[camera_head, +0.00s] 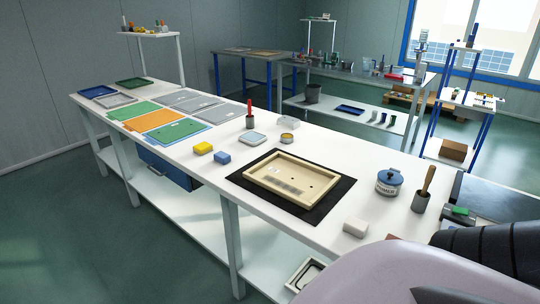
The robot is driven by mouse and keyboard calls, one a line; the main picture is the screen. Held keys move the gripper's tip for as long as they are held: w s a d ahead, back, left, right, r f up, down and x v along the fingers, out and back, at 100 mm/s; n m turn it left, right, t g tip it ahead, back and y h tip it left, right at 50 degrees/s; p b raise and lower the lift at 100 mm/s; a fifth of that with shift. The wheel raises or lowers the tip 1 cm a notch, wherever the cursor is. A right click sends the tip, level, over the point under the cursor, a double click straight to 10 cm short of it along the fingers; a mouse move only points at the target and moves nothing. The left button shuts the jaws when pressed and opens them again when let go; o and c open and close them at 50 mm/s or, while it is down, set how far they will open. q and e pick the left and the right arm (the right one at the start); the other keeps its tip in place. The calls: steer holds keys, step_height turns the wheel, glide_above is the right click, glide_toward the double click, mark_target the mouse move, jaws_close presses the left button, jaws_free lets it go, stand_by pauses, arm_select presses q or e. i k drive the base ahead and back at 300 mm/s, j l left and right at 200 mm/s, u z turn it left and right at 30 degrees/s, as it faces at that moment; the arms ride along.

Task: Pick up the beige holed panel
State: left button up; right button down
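The beige holed panel (318,189) lies flat on a black mat (252,186) on the long white table. It has a raised rim, a few small dark holes and a grey printed patch on its face. Nothing covers it. Neither of my grippers shows in the head view. A pale shell and a black ribbed part at the lower right look like parts of my own body and hide that end of the table.
A tin labelled primer (389,184), a grey cup with a brush (420,202) and a white block (355,228) stand right of the mat. Yellow (203,147) and blue (222,157) blocks sit left of it. Coloured sheets (166,118) cover the far left.

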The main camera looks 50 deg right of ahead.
mark_target(274, 173)
steer(key=i+j+z, duration=0.2)
steer(key=i, duration=1)
steer(key=i+l+z, duration=0.1)
steer(key=i+z, duration=0.2)
steer(key=i, duration=0.25)
steer(key=i+z, duration=0.25)
steer(key=i, duration=0.3)
steer(key=i+u, duration=0.1)
steer(key=u, duration=0.4)
steer(key=i+u, duration=0.15)
steer(key=u, duration=6.95)
